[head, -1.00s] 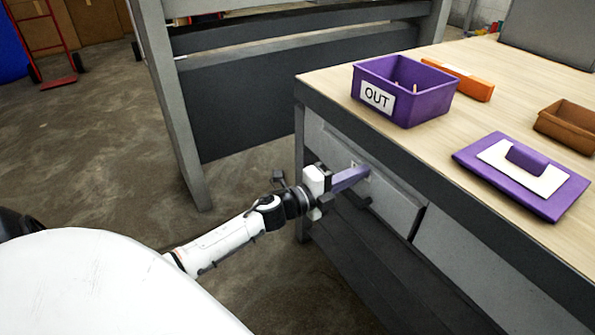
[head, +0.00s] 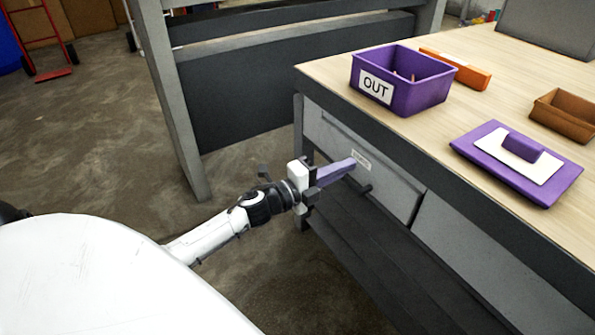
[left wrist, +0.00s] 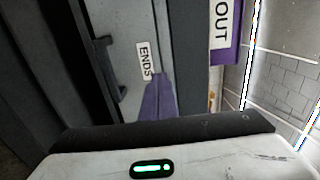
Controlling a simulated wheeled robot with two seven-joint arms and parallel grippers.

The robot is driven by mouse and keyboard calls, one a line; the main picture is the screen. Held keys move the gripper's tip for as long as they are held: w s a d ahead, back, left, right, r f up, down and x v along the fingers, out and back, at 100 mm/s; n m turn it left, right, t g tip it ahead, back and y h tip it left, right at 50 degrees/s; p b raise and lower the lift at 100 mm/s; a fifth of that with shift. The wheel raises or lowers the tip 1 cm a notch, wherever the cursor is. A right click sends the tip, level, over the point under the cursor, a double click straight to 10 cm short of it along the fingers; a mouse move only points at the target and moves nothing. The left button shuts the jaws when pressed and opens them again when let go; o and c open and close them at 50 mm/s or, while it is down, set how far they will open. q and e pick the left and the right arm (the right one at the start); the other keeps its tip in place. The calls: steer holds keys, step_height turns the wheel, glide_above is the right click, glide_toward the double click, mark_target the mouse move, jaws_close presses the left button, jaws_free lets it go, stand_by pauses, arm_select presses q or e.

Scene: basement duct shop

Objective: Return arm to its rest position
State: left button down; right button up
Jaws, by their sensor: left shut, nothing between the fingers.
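My left arm comes in from the left in the head view. Its gripper (head: 352,163) has purple fingers that are shut with nothing between them. The fingertips point at the front of a grey drawer (head: 397,189) under the bench, near its label and dark handle (head: 358,184). In the left wrist view the purple fingers (left wrist: 158,88) show below the drawer's label (left wrist: 145,60), which reads "ENDS". The drawer looks shut. I cannot tell the exact gap between fingertips and drawer. My right gripper is in neither view.
On the wooden bench top (head: 420,130) stand a purple bin (head: 425,95) marked "OUT", an orange box (head: 470,75), a brown tray (head: 562,120) and a purple lid-like plate (head: 480,165) with a handle. A grey bench frame (head: 170,110) stands behind.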

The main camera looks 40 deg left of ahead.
arm_select(q)
steer(key=v, duration=0.9)
steer(key=shift+s+p, duration=0.25)
steer(key=shift+p, duration=0.05)
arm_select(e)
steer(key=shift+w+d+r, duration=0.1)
arm_select(q)
steer(key=s+d+f+n+g+y+p, duration=0.1)
steer(key=s+d+f+n+g+p, duration=0.3)
steer(key=s+d+n, duration=0.5)
steer(key=s+d+f+n+g+y+p, duration=0.1)
steer(key=s+d+f+n+g+p, duration=0.3)
steer(key=s+d+n+p, duration=0.3)
steer(key=s+d+f+n, duration=0.1)
steer(key=s+d+n, duration=0.1)
steer(key=s+n, duration=0.1)
steer(key=shift+s+g, duration=0.4)
steer(key=shift+s, duration=0.4)
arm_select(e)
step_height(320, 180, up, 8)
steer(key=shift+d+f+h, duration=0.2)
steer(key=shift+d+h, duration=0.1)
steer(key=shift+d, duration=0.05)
